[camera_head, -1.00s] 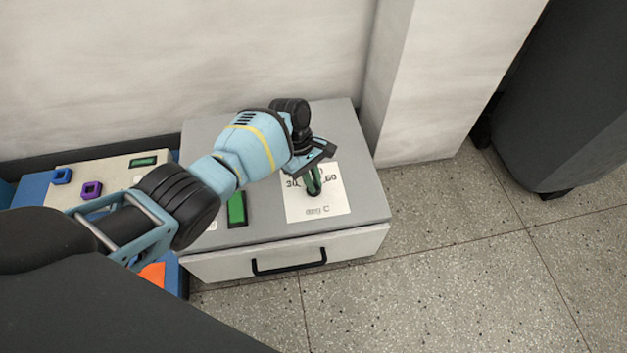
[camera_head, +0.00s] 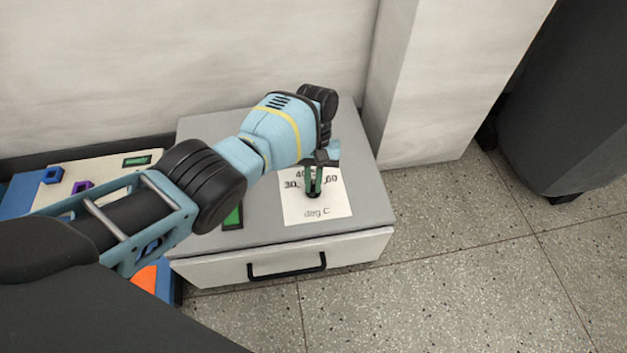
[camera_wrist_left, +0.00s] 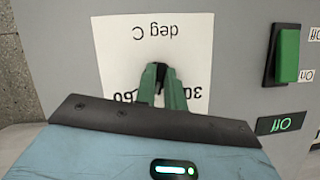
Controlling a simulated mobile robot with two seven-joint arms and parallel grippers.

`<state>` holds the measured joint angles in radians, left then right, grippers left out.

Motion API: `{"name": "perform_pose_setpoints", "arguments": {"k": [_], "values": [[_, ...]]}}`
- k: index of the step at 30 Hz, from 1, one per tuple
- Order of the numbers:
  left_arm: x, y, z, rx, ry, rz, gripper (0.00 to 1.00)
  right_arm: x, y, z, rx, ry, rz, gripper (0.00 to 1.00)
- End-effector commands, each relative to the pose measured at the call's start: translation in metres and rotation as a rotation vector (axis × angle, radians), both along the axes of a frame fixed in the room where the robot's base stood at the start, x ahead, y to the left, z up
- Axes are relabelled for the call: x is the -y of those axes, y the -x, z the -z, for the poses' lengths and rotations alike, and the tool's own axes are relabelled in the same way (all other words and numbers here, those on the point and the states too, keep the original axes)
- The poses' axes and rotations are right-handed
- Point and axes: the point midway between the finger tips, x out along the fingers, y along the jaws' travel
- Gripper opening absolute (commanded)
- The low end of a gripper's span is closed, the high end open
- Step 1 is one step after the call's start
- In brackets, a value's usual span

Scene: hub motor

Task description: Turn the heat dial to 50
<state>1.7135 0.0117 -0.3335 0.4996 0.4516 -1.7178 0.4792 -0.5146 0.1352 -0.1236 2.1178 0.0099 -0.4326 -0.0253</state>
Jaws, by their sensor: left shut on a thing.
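The heat dial (camera_head: 314,195) is a small black knob on a white scale plate (camera_head: 318,209) marked "deg C", on top of a grey box. The marks 30, 40 and 60 show around it; the gripper hides the place between 40 and 60. My left gripper (camera_head: 313,184) points down with its green fingers shut on the dial. The left wrist view shows the dial (camera_wrist_left: 160,72) between the fingertips (camera_wrist_left: 161,78), with the plate upside down. The dial's exact pointing direction cannot be read. My right gripper is not in view.
The grey box (camera_head: 205,143) has a drawer with a black handle (camera_head: 287,270). A green switch (camera_wrist_left: 288,55) sits beside the plate. A panel with a blue part (camera_head: 52,175) and a purple part (camera_head: 82,187) is at left. A wall stands behind; floor is free at right.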

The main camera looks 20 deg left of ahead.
Motion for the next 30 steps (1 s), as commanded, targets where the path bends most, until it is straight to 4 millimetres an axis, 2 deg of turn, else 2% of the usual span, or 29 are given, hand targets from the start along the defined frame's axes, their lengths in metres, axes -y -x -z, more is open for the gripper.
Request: {"name": "perform_pose_setpoints", "arguments": {"k": [9, 22, 23, 27, 30], "values": [[0.0006, 0.0007, 0.0008, -0.002, 0.000, 0.082, 0.00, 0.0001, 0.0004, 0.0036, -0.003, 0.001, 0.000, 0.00], [0.0005, 0.0007, 0.0007, -0.002, 0.001, 0.091, 0.00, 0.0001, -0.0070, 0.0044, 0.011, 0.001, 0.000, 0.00], [0.0005, 0.0007, 0.0007, -0.002, 0.000, 0.090, 0.12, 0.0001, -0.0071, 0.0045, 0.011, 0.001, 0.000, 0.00], [0.0004, 0.0006, 0.0006, -0.001, 0.000, 0.090, 0.30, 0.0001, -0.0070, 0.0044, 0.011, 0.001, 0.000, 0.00], [0.0004, 0.0004, 0.0004, -0.001, 0.000, 0.090, 0.33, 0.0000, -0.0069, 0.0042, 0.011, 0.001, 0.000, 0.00]]}}
